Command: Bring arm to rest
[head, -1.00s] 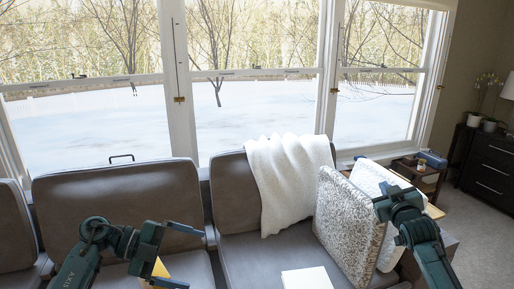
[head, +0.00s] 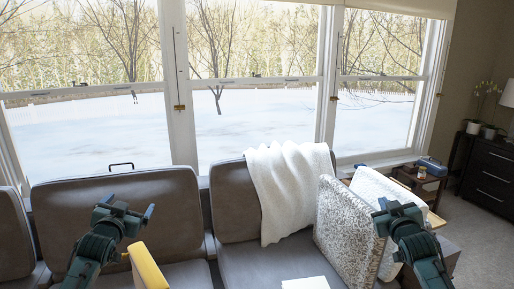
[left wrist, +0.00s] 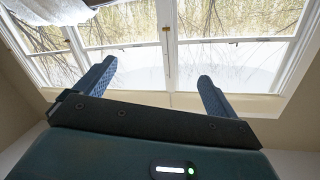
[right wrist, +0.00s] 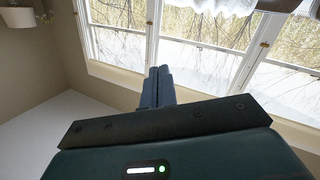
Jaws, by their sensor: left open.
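My left gripper (head: 128,207) is raised in front of the left sofa backrest. In the left wrist view its two blue fingers stand wide apart with nothing between them (left wrist: 155,88), and the window lies beyond. My right gripper (head: 382,207) is raised at the right, in front of the pillows. In the right wrist view its fingers (right wrist: 158,84) are together with nothing visible between them. Both forearms rise from the bottom of the head view.
A yellow object (head: 147,268) stands at the left sofa seat, close to my left arm. The grey sofa (head: 110,220) holds a white throw (head: 285,190), a speckled pillow (head: 345,230) and a white book-like object (head: 305,283). A side table (head: 418,183) stands at the right.

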